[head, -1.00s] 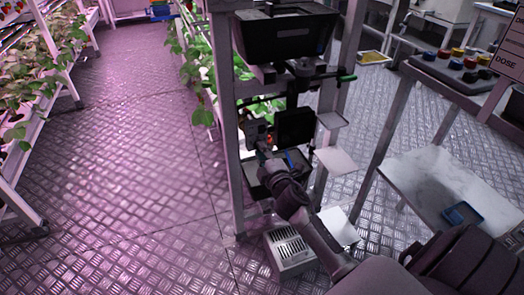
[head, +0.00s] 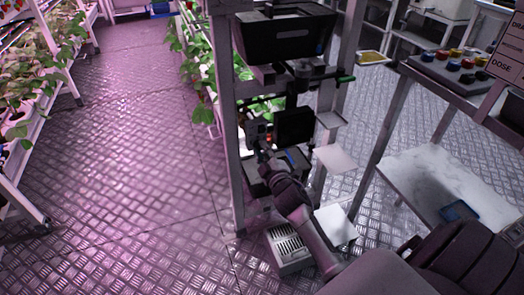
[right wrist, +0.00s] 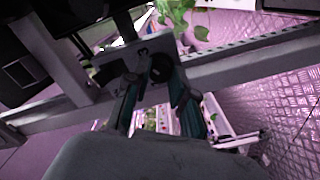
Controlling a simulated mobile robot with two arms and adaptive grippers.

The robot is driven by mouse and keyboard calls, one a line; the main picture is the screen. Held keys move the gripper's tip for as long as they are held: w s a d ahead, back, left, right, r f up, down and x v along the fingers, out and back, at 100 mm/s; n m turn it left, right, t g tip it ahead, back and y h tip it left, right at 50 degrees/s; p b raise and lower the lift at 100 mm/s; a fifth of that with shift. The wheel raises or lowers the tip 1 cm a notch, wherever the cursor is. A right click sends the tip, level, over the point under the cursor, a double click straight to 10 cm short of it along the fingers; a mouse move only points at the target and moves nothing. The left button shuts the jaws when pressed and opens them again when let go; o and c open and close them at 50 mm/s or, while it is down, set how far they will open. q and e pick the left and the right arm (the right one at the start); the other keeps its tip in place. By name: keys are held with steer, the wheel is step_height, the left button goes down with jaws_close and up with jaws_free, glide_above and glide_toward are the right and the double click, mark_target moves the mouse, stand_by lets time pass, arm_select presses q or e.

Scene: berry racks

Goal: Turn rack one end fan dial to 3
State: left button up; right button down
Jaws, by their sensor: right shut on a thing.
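The fan dial is a small dark round knob (right wrist: 160,69) on a pale plate (right wrist: 112,66), seen in the right wrist view. A dark mark shows on the plate above the knob. My right gripper (right wrist: 156,84) has its two fingers on either side of the knob and is shut on it. In the head view my right gripper (head: 264,150) reaches a small grey control box (head: 257,130) on the rack's end post; the knob is hidden there. The number at which the dial points is too small to read. My left gripper is not in view.
A black bin (head: 285,38) and a dark screen (head: 294,126) are mounted on the rack end close to my right arm. A white vented box (head: 289,248) stands on the floor below. A table with a blue dish (head: 459,210) is at right. The left aisle floor is clear.

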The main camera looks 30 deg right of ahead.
steer(key=c, duration=1)
jaws_free()
steer(key=v, duration=1.2)
